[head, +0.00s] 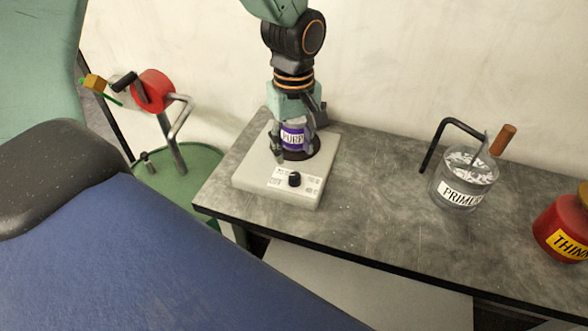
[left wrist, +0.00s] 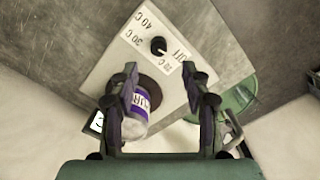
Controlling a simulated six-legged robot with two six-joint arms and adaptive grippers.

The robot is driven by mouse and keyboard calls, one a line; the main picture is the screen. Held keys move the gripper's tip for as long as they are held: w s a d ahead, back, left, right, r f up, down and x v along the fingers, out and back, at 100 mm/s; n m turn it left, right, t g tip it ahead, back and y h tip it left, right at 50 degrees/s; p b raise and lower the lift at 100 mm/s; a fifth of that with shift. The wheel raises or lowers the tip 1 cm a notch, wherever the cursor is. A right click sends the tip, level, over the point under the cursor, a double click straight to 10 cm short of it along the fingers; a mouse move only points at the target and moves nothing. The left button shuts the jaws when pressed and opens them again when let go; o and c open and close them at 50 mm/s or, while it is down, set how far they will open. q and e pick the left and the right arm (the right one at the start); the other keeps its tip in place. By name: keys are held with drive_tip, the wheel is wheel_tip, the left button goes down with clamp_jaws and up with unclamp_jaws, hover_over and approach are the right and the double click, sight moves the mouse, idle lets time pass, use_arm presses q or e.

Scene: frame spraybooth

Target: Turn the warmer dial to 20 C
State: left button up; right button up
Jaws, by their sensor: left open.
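The warmer (head: 322,160) is a pale flat box on the grey bench, also in the left wrist view (left wrist: 107,68). Its black round dial (head: 294,179) is at the front, among printed labels; in the left wrist view the dial (left wrist: 158,45) has 30 C, 40 C and OFF legible around it. I cannot tell its setting. A purple-labelled jar (head: 292,139) stands on the warmer's dark round plate, also in the left wrist view (left wrist: 140,106), partly hidden by a finger. My left gripper (head: 296,143) is open above the warmer by the jar, apart from the dial, its fingers spread (left wrist: 160,76).
A glass pot labelled PRIMER (head: 462,190) with a stick and a bent black handle stands right on the bench (head: 380,215). A red can (head: 562,228) is at the far right. A green stand with a red wheel (head: 153,90) is left. The bench between warmer and pot is clear.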

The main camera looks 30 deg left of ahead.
sight(295, 175)
use_arm(q)
wheel_tip(295, 175, down, 7)
drive_tip(key=shift+r+b, duration=0.1)
drive_tip(key=shift+b, duration=0.3)
drive_tip(key=shift+d, duration=0.25)
drive_tip(key=c, duration=0.4)
clamp_jaws()
